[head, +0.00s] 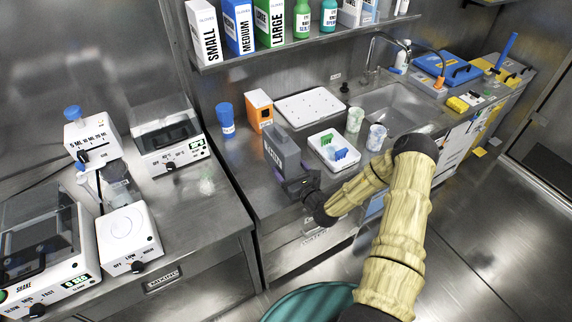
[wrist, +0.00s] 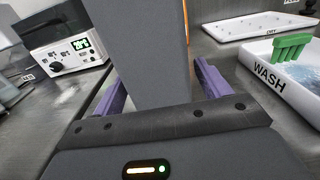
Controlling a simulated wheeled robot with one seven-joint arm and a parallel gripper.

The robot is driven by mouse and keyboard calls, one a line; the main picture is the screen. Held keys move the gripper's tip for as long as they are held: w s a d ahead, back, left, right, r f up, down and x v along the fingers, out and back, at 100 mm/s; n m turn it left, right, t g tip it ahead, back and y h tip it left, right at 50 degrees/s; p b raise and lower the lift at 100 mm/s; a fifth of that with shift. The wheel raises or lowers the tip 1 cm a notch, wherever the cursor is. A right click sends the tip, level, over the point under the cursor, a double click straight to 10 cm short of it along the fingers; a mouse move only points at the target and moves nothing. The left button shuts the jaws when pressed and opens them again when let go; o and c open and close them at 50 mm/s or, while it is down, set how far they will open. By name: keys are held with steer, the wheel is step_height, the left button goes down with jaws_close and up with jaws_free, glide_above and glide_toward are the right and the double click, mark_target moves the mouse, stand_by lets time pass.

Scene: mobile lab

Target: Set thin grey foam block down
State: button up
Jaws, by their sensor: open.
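The thin grey foam block (head: 284,152) stands upright on the steel counter, near its front edge, with lettering on its left face. My gripper (head: 293,186) is low at the block's near side. In the wrist view the block (wrist: 150,45) rises between the two purple fingers of my gripper (wrist: 160,80), with a gap showing beside it on each side. The fingers are open. The block's base is hidden by the gripper body in the wrist view.
A white WASH tub (head: 334,152) with blue and green things stands right of the block. An orange-and-white box (head: 259,110) and a blue bottle (head: 226,118) are behind it. A white DRY tray (head: 310,106) lies farther back. Lab devices fill the left bench.

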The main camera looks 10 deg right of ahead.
steer(key=b+v, duration=0.1)
steer(key=v, duration=0.8)
steer(key=shift+a+r, duration=0.1)
